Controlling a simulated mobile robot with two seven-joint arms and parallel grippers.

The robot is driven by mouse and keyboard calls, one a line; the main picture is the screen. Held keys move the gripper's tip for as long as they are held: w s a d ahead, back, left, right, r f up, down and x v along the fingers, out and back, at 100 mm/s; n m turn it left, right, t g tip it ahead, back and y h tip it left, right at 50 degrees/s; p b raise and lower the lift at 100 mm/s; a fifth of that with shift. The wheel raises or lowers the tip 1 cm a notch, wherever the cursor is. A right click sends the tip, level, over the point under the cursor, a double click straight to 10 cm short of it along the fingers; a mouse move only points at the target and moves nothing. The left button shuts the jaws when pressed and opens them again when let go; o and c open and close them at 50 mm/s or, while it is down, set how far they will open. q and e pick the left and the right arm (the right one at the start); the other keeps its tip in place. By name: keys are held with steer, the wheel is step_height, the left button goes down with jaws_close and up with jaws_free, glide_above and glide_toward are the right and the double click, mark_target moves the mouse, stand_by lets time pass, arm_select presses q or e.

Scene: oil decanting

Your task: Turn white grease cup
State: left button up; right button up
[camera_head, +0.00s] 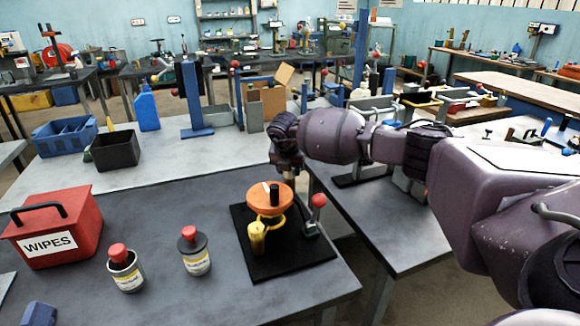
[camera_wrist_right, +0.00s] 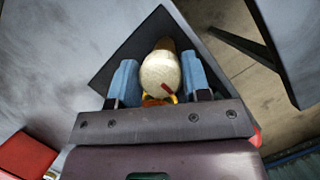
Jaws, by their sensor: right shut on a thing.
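The white grease cup (camera_wrist_right: 160,75) shows in the right wrist view as a rounded cream-white body with a small red mark. It sits between the blue fingers of my right gripper (camera_wrist_right: 158,85), which is shut on it. In the head view my right gripper (camera_head: 288,172) points down just behind the orange round top (camera_head: 270,199) of a yellow-legged stand, and the cup is mostly hidden there. The stand is on a black mat (camera_head: 290,265). A yellow cup-like piece (camera_head: 257,240) is at the stand's front. My left gripper is out of view.
A red-knobbed lever (camera_head: 318,208) stands close right of the stand. Two red-capped containers (camera_head: 126,272) (camera_head: 195,252) and a red WIPES box (camera_head: 55,232) are to the left. The table's right edge is near the mat. The grey tabletop (camera_head: 150,205) behind the containers is clear.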

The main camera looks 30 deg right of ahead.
stand_by(0.4)
steer(key=o, duration=0.9)
steer(key=shift+r, duration=0.15)
steer(key=v, duration=1)
steer(key=shift+a+r+p, duration=0.1)
steer(key=shift+r+p, duration=0.15)
steer(key=shift+p, duration=0.1)
